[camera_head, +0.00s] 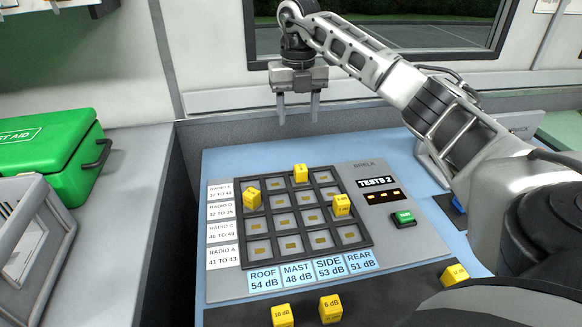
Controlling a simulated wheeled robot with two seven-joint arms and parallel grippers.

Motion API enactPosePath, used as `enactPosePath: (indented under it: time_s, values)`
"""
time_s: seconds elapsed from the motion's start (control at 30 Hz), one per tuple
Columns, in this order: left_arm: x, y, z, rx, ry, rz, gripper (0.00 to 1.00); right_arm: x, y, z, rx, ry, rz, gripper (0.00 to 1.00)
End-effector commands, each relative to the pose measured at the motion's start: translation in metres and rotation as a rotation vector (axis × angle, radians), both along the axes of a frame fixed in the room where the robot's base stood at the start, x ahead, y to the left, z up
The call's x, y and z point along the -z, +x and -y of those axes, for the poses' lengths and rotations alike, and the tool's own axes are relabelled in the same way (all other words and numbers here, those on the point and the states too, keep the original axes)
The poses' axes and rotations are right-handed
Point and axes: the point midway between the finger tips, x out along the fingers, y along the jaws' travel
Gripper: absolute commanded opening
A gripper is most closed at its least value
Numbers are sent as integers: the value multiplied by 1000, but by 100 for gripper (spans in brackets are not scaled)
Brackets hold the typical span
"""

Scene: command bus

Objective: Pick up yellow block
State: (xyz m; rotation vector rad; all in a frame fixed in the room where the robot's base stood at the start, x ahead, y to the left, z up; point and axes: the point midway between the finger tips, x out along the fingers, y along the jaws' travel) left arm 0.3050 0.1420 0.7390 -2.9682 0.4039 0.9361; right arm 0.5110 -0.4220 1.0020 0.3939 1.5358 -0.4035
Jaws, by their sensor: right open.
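Several yellow blocks are in view. Three sit on the dark grid: one at its left side (252,199), one at its top edge (300,173) and one at its right side (341,204). Three more lie on the dark strip in front: a left one (282,315), a middle one (330,308) and a right one (454,275). Which block is meant cannot be told. My right gripper (298,115) is open and empty, pointing down beyond the far edge of the panel, above and behind the top block. My left gripper is not in view.
The grid (305,217) is on a grey panel (386,228) with a green button (404,218). A green first aid case (52,152) and a grey bin (32,232) stand on the left counter. A window and wall are behind my gripper.

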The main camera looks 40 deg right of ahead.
Motion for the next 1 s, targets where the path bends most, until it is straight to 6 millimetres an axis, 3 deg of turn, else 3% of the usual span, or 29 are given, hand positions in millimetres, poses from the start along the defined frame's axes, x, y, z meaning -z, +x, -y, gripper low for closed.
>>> enactPosePath:
  time_s: [0.1, 0.3, 1.0]
  values:
    - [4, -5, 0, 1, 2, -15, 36, 29, -1, 0, -2, 2, -5, 53]
    - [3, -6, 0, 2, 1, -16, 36, 68, -1, -1, -4, 4, -3, 53]
    - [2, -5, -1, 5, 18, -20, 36, 139, -6, 4, -6, 5, 2, 53]
